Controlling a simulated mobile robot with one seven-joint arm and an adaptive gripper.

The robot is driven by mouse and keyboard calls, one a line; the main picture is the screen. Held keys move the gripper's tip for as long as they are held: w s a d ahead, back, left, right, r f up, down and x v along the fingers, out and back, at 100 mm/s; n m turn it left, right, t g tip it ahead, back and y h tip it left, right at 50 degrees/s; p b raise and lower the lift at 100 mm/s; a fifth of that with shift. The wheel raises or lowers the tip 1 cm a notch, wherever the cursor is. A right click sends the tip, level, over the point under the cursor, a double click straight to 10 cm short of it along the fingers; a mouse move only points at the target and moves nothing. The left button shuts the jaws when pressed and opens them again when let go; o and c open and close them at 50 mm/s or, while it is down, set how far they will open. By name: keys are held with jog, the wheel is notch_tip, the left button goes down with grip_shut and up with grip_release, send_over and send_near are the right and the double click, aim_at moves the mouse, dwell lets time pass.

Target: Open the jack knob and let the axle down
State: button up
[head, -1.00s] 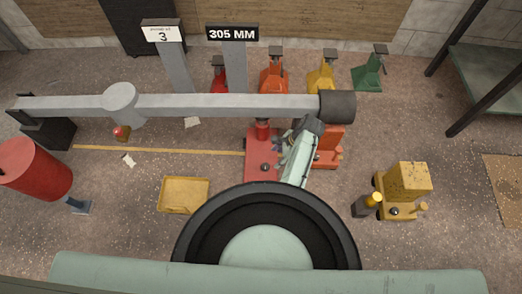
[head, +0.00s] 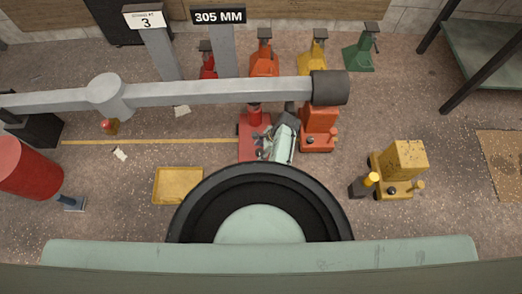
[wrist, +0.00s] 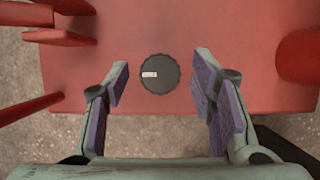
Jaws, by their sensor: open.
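The grey axle (head: 220,93) spans the head view, with a dark hub at its right end. The red jack (head: 249,130) stands under it; whether its post touches the axle I cannot tell. In the wrist view the red base (wrist: 210,25) carries a round black jack knob (wrist: 160,73) with a white mark pointing left. My gripper (wrist: 163,88) is open and empty, its purple-padded fingers on either side of the knob in the picture, apart from it. In the head view my gripper (head: 265,148) is over the jack's front part, and hides the knob.
An orange jack (head: 319,128) stands close right of the red one. A yellow machine (head: 404,160) is further right. A yellow tray (head: 178,186) lies left on the floor. Several jacks line the back wall. A red cylinder (head: 25,168) is at far left.

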jog(key=shift+c, duration=0.2)
jog(key=c, duration=1.1)
